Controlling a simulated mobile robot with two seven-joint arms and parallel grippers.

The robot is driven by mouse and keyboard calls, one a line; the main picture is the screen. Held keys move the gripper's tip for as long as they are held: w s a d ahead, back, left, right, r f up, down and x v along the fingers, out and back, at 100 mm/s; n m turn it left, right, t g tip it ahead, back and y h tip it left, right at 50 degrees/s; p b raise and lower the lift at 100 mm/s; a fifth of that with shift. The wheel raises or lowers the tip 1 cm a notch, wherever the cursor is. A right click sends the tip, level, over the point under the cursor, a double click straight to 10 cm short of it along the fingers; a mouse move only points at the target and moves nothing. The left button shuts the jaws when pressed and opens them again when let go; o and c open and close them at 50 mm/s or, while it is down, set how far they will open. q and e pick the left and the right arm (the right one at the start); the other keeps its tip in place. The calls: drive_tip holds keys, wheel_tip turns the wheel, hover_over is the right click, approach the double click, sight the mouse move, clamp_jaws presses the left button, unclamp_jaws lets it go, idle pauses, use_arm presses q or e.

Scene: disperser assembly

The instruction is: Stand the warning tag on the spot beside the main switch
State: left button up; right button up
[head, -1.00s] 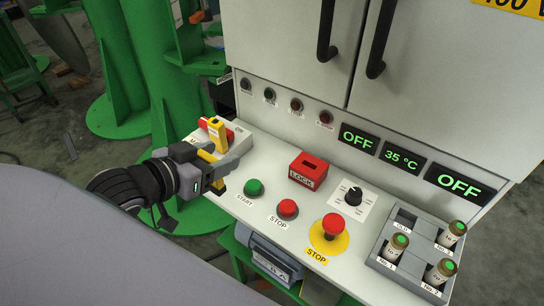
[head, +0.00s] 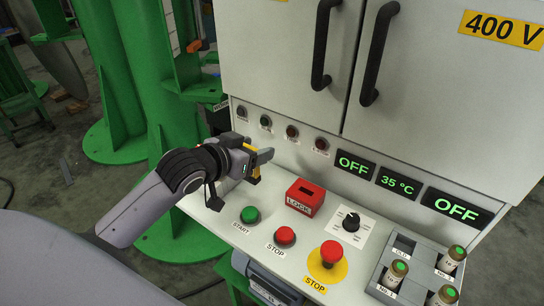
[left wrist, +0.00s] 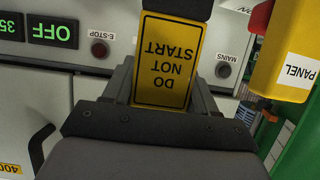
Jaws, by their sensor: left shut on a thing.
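The warning tag (left wrist: 168,62) is yellow and reads DO NOT START, upside down in the left wrist view. My left gripper (head: 258,157) is shut on it and holds it above the left part of the panel top. In the head view only a small yellow part of the tag (head: 254,174) shows under the fingers. A yellow and red piece with a PANEL label (left wrist: 289,62), seemingly the main switch, is at the right of the left wrist view, apart from the tag. My left arm hides it in the head view. The spot beside it is not visible.
The red LOCK block (head: 305,196), green START button (head: 250,214), red STOP button (head: 285,236) and emergency stop (head: 331,253) stand on the panel top. A row of indicator lamps (head: 292,132) and the cabinet wall are close behind the gripper.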

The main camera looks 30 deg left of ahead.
use_arm(q)
drive_tip(key=w, duration=0.6)
drive_tip(key=f, duration=0.2)
drive_tip(key=f+b, duration=0.1)
drive_tip(key=f, duration=0.1)
drive_tip(key=d+f+b, duration=0.1)
drive_tip(key=f, duration=0.1)
drive_tip(key=shift+w+f, duration=0.15)
drive_tip(key=shift+w, duration=0.1)
drive_tip(key=shift+w+f, duration=0.25)
drive_tip(key=shift+f, duration=0.05)
drive_tip(key=o, duration=1.1)
drive_tip(key=shift+f, duration=0.15)
